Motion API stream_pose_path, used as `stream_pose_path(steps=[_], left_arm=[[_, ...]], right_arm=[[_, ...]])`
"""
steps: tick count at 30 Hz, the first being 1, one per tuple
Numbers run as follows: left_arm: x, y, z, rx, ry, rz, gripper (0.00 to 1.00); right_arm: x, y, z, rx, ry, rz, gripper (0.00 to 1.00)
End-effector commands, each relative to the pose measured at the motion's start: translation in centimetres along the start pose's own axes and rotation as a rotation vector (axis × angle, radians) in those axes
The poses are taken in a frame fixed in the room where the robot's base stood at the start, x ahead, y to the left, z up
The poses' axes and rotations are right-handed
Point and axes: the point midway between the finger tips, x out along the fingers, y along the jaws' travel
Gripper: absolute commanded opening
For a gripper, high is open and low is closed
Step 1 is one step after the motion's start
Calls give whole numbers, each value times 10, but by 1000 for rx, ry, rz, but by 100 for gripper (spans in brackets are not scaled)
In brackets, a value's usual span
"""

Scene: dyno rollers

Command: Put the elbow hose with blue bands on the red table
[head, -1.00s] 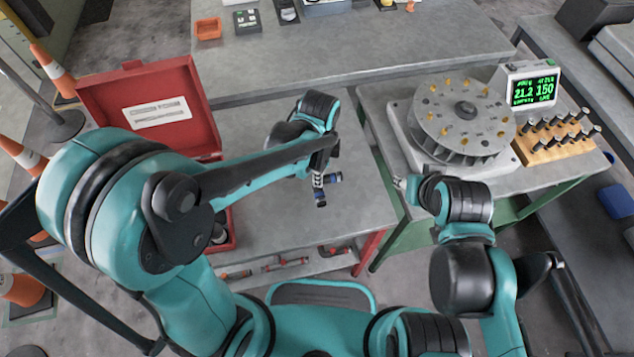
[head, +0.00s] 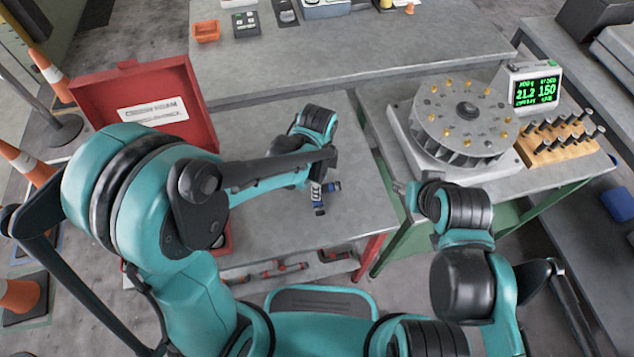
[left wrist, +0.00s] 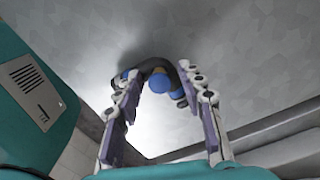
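The elbow hose with blue bands (head: 321,208) is a short dark bent pipe. It is at my left gripper (head: 317,188), over the grey top of the red table (head: 352,218). In the left wrist view the hose (left wrist: 157,82) arches between the two fingers (left wrist: 162,95), which appear to grip its sides. Whether it touches the tabletop is hard to tell. My right gripper (head: 399,187) is beside the green table's left edge, apart from the hose; its fingers are too small to read.
An open red case (head: 150,97) stands at the table's left. The green table (head: 384,140) holds a finned rotor (head: 463,115), a green-digit display (head: 535,92) and a wooden peg block (head: 562,148). A grey bench (head: 350,50) is behind. Bare tabletop lies around the hose.

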Motion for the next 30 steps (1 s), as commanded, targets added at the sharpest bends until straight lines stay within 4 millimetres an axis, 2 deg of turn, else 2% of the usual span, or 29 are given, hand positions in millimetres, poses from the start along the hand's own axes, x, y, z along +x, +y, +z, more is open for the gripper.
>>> stream_pose_path(steps=[6, 9, 11, 21, 25, 30], left_arm=[[-1, 0, 0, 0, 0, 0, 39], [-8, 0, 0, 0, 0, 0, 39], [-17, 0, 0, 0, 0, 0, 39], [-92, 0, 0, 0, 0, 0, 39], [-111, 0, 0, 0, 0, 0, 39], [-123, 0, 0, 0, 0, 0, 39]], right_arm=[[-1, 0, 0, 0, 0, 0, 40], [-5, 0, -3, 0, 0, 0, 40], [-8, 0, -6, 0, 0, 0, 40], [-32, 0, -23, 0, 0, 0, 40], [-38, 0, -27, 0, 0, 0, 40], [-40, 0, -29, 0, 0, 0, 40]])
